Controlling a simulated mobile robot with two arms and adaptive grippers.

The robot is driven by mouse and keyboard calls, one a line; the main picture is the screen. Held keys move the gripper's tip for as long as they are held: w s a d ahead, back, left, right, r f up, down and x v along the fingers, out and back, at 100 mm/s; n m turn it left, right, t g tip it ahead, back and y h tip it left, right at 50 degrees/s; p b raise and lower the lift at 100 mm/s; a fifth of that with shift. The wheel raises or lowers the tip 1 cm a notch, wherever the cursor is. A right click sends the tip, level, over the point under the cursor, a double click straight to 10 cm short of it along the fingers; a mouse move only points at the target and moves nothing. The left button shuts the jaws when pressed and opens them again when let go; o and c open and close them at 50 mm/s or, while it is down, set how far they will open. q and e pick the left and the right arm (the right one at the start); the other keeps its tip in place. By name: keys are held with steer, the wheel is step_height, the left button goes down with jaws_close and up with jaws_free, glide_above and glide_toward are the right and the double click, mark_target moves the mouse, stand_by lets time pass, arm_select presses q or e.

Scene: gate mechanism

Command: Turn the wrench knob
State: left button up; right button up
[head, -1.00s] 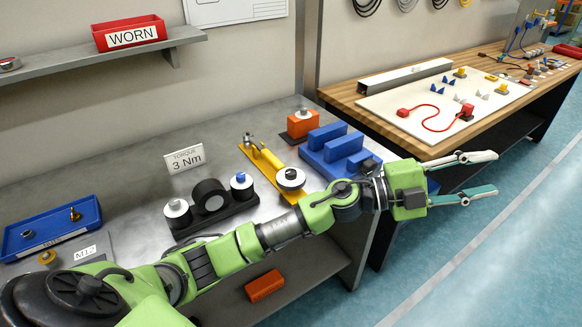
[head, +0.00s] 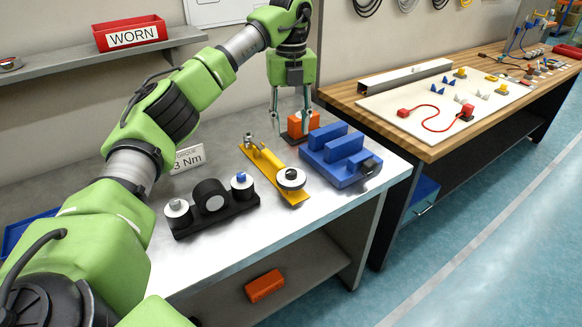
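A yellow wrench-like tool (head: 268,165) lies on the steel bench. A round white-and-black knob (head: 291,178) sits at its near end and a small metal fitting (head: 248,142) at its far end. I cannot tell for certain which knob is the wrench knob. My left gripper (head: 291,118) points down at the back of the bench, fingers apart, by the orange block (head: 297,128). The fingers partly cover this block and its top; I cannot tell whether they touch it. My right gripper is not in view.
A black fixture (head: 212,208) with white round parts stands left of the yellow tool. A blue stepped block (head: 340,160) stands right of it. A torque sign (head: 190,158) is partly behind my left arm. The bench's front strip is clear.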

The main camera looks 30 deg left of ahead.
mark_target(291, 172)
arm_select(q)
step_height(291, 172, down, 14)
steer(key=shift+r+p, duration=0.2)
steer(key=shift+p, duration=0.5)
jaws_close()
